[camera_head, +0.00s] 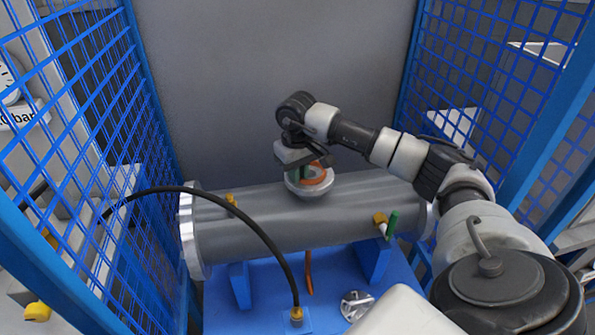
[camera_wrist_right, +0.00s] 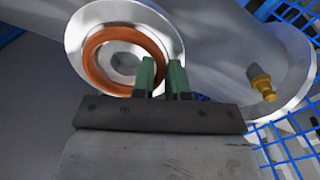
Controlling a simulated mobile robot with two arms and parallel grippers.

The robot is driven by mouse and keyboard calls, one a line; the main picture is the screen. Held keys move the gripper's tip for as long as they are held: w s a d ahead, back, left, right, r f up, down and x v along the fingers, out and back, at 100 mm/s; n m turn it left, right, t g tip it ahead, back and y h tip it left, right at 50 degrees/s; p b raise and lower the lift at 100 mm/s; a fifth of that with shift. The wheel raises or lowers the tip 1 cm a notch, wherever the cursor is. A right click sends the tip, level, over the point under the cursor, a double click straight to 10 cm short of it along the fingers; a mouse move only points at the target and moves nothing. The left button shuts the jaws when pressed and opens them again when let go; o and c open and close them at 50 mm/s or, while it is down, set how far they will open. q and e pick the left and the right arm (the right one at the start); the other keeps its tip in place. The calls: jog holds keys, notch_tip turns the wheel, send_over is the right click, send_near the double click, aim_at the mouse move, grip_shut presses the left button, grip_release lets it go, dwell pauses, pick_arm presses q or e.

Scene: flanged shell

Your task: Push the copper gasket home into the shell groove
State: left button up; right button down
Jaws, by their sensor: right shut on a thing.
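The copper gasket (camera_head: 316,177) is an orange ring at the flanged mouth (camera_head: 305,190) on top of the grey shell (camera_head: 265,222). In the right wrist view the gasket (camera_wrist_right: 91,60) lies over the pale round flange face (camera_wrist_right: 74,39), around the bore. My right gripper (camera_wrist_right: 163,68) has green fingers, close together and shut on the gasket's near right edge. In the head view this gripper (camera_head: 303,172) is above the mouth and partly hides the ring. The groove is hidden, so I cannot tell how deep the gasket sits. My left gripper is not in view.
Blue mesh panels (camera_head: 88,95) stand on both sides, with a grey wall behind. A black hose (camera_head: 245,217) arches over the shell's front left. Yellow fittings (camera_head: 380,219) stick out of the shell. A blue stand (camera_head: 262,285) supports it.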

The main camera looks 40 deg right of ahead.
jog(key=shift+f, duration=0.15)
jog(key=c, duration=1.1)
grip_release()
jog(key=shift+s, duration=0.15)
jog(key=shift+o, duration=0.2)
jog(key=shift+f, duration=0.1)
jog(key=shift+a+f, duration=0.1)
notch_tip(320, 180, up, 12)
jog(key=shift+d+f+b, duration=0.25)
jog(key=shift+b, duration=0.05)
